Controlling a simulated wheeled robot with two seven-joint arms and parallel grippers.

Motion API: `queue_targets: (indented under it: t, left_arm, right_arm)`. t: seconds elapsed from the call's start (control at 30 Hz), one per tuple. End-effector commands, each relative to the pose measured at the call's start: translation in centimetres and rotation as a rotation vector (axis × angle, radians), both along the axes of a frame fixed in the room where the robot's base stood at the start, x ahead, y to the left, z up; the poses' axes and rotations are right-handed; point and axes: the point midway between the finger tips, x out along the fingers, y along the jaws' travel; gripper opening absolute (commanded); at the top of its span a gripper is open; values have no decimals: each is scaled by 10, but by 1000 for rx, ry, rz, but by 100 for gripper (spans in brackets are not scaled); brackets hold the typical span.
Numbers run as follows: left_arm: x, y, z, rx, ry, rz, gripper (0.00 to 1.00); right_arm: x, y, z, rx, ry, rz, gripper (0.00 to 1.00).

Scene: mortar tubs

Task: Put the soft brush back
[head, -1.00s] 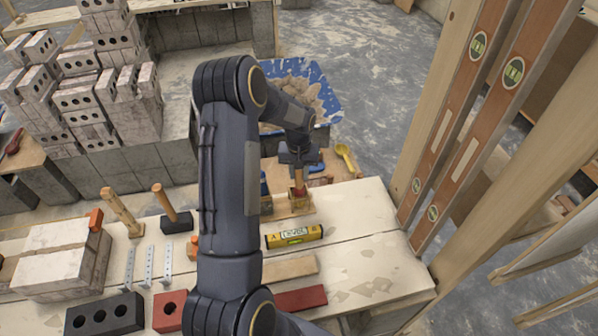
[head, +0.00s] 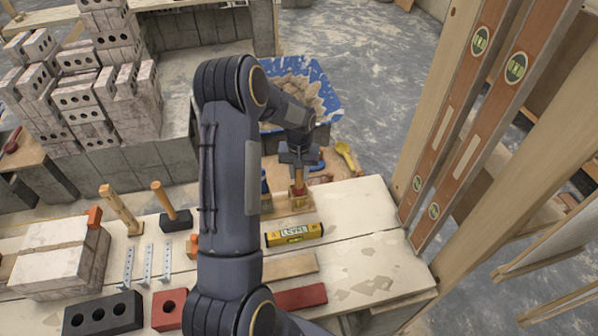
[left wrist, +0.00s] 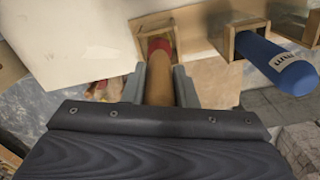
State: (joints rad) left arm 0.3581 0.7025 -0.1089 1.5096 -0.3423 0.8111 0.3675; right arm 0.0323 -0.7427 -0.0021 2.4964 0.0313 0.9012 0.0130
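The soft brush, seen by its tan wooden handle (left wrist: 159,82) with a red band, stands with its lower end inside a small wooden holder (left wrist: 180,22). Its bristles are hidden. In the head view the brush (head: 299,188) is upright at the wooden holder (head: 293,208) at the bench's far edge. My left gripper (head: 298,160) comes down from above. In the left wrist view its fingers (left wrist: 160,85) lie on both sides of the handle and appear to press on it. My right gripper is in neither view.
A blue-handled tool (left wrist: 282,62) sits in a neighbouring wooden holder. A yellow level (head: 294,235) lies in front of the holder. A yellow-handled tool (head: 346,155) is to the right. A blue mortar tub (head: 325,92) stands behind.

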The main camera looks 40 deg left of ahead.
Motion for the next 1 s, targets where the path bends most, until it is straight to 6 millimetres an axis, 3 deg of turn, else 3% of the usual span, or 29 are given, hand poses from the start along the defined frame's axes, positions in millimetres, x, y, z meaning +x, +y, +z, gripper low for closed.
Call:
queue_targets:
  t: [0.03, 0.2, 0.53, 1.0]
  left_arm:
    - [0, 0, 0, 0, 0, 0, 31]
    - [0, 0, 0, 0, 0, 0, 51]
    - [0, 0, 5, 1, -2, 0, 51]
    - [1, 0, 73, 1, -2, -1, 51]
  right_arm:
    - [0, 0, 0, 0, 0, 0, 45]
    - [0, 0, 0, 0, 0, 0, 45]
    - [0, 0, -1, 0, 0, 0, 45]
    - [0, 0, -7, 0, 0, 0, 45]
